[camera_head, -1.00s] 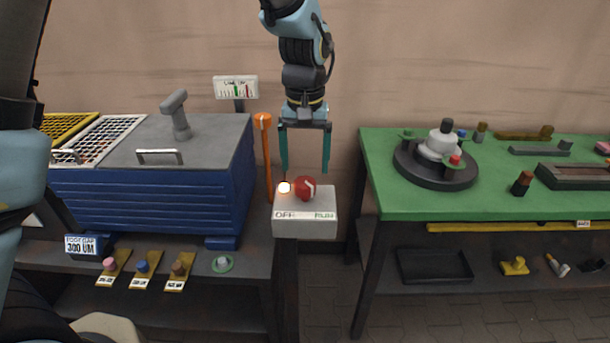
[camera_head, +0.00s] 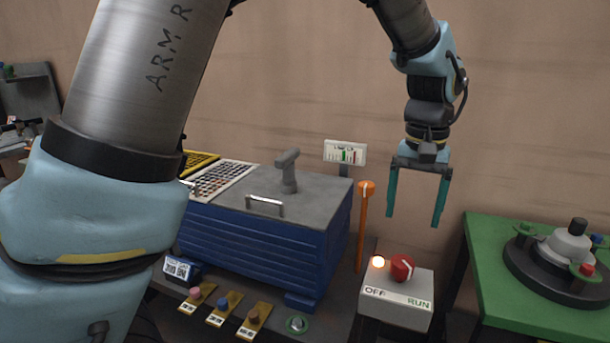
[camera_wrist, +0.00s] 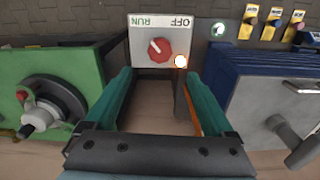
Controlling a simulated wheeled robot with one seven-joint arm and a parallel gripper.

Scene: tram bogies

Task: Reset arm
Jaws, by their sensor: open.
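My gripper (camera_head: 415,210) hangs in the air, pointing down, its two teal fingers apart with nothing between them. It is above and slightly behind the switch box (camera_head: 395,308), clear of it. The box is grey with OFF and RUN labels, a red knob (camera_head: 402,268) and a lit lamp (camera_head: 378,262). In the wrist view the red knob (camera_wrist: 160,48) lies beyond the open fingers, with the lamp (camera_wrist: 180,62) beside it. My upper arm fills the left of the head view.
A blue ribbed cabinet (camera_head: 262,248) with a grey lid stands left of the box, an orange post (camera_head: 363,235) between them. A green table (camera_head: 484,243) with a round dark fixture (camera_head: 560,275) is at right. Several yellow tagged pieces lie in front of the cabinet.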

